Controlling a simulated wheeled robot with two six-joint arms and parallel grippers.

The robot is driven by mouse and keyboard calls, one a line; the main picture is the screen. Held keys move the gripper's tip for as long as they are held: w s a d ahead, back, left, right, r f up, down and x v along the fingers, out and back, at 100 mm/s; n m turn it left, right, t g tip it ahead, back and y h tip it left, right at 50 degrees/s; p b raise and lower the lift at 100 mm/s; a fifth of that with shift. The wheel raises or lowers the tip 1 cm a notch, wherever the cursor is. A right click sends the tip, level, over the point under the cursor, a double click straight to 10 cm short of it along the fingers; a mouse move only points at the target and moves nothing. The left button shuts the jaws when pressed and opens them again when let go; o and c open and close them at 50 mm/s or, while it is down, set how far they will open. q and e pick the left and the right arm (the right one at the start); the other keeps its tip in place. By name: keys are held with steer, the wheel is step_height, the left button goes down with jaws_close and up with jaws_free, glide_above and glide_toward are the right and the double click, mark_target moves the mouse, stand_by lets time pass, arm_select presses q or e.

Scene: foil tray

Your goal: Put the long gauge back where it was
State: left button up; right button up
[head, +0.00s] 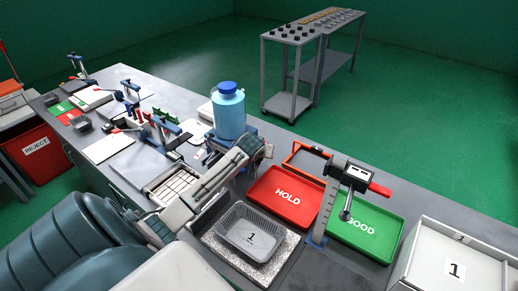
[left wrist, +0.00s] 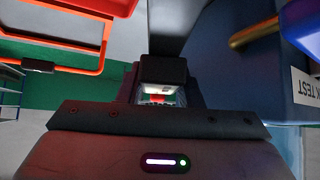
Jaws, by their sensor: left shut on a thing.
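My left arm crosses the bench in the head view, and its gripper (head: 262,151) is beside the blue tank, short of the orange-red frame (head: 305,155). In the left wrist view the gripper (left wrist: 162,95) is shut on a small dark block-like piece (left wrist: 163,68). Most of that piece is hidden, so I cannot tell whether it is part of the long gauge. My right gripper is out of view.
A blue tank (head: 229,115) stands behind my left forearm; a dark blue body (left wrist: 235,75) fills the wrist view's right side. A white box (head: 455,268) is at the right edge.

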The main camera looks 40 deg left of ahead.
arm_select(q)
steer(key=shift+w+a, duration=0.1)
steer(key=shift+a, duration=0.35)
steer(key=shift+a+f, duration=0.1)
step_height(320, 180, down, 2)
steer(key=shift+f+p, duration=0.1)
steer(key=shift+p, duration=0.8)
steer(key=shift+f, duration=0.55)
steer(key=shift+f, duration=0.1)
steer(key=shift+f, duration=0.4)
steer(key=o, duration=1.1)
steer(key=shift+o, duration=0.2)
